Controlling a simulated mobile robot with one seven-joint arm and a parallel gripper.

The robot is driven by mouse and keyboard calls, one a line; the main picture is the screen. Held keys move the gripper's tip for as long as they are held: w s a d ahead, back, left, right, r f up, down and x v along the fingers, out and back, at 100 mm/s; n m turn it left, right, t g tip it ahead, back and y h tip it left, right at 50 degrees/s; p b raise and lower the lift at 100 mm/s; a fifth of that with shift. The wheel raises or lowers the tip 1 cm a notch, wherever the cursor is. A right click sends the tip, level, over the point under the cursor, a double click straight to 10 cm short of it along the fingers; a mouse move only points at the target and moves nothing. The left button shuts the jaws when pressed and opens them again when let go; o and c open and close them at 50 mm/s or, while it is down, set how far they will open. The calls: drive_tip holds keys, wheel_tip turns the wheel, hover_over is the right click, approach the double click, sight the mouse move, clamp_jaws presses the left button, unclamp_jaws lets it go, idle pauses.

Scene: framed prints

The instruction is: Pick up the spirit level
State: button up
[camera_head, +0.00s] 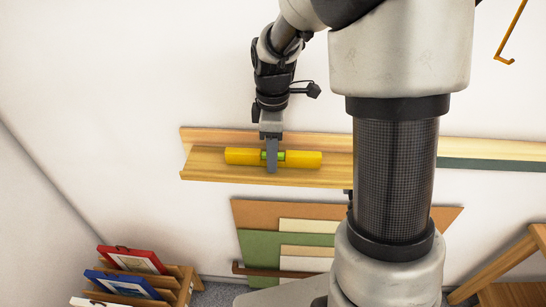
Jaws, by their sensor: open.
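The yellow spirit level (303,159) lies lengthwise on a wooden wall ledge (210,166). Its green vial window shows near the middle. My gripper (272,162) reaches down from above at the level's middle, with a grey finger crossing in front of the level beside the vial. The gripper is open; the second finger is hidden from this view. I cannot tell whether the finger touches the level.
My own arm column hides part of the ledge at right. Below the ledge, flat boards (258,215) lean at the wall. A rack with framed prints (134,260) stands lower left. A wooden stand (512,270) is lower right, and an orange hook (510,40) hangs upper right.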

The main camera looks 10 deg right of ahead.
clamp_jaws()
drive_tip(key=shift+r, duration=0.1)
